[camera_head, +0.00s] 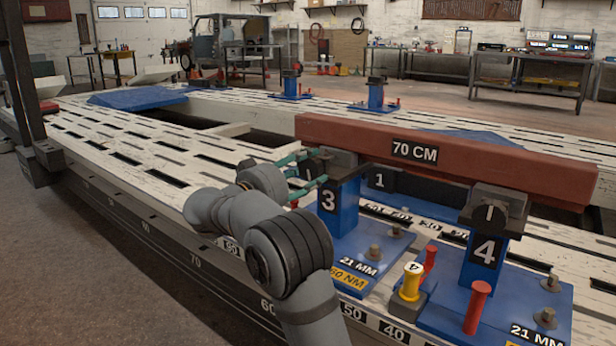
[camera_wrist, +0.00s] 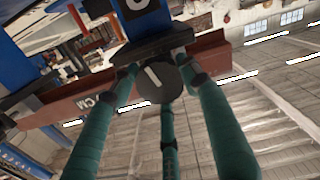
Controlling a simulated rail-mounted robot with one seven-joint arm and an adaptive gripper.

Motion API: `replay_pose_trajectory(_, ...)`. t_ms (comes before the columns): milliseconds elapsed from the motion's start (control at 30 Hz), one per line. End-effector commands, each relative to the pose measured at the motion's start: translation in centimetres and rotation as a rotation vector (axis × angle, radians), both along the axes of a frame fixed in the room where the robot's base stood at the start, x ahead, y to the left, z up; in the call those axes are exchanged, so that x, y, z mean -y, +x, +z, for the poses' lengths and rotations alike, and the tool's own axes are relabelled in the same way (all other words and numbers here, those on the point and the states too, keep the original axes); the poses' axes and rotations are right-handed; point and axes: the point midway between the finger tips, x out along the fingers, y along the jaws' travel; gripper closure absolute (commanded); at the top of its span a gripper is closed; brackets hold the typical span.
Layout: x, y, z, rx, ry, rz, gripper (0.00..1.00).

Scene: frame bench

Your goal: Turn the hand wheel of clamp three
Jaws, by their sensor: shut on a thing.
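Clamp three (camera_head: 326,222) is a blue post with a white 3 on a black plate, standing under the red beam (camera_head: 520,168) marked 70 CM. Its hand wheel (camera_wrist: 153,90) is a dark round knob with a short white mark on its face, seen in the wrist view. My gripper (camera_head: 312,172) has green fingers and reaches clamp three's head from the left. In the wrist view, the fingers of my gripper (camera_wrist: 160,72) are closed around the hand wheel. In the head view the wheel is mostly hidden behind the fingers.
Clamp four (camera_head: 484,250) stands to the right with its own dark wheel (camera_head: 491,212). The white slotted bench (camera_head: 120,150) is largely clear at left. Other blue stands are farther back.

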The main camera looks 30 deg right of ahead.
Motion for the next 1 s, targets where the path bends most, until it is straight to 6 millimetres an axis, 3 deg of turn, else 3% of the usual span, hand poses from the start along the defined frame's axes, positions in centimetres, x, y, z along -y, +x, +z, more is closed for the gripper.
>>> replay_pose_trajectory(367, -0.17, 0.25, 0.58, 0.01, -0.008, 0.011, 0.8)
replay_pose_trajectory(400, -0.16, 0.25, 0.58, 0.01, -0.008, 0.011, 0.54)
replay_pose_trajectory(733, -0.09, 0.15, 0.34, 0.006, -0.005, 0.006, 0.35)
replay_pose_trajectory(1000, -0.12, 0.08, 0.21, 0.004, -0.003, 0.004, 0.35)
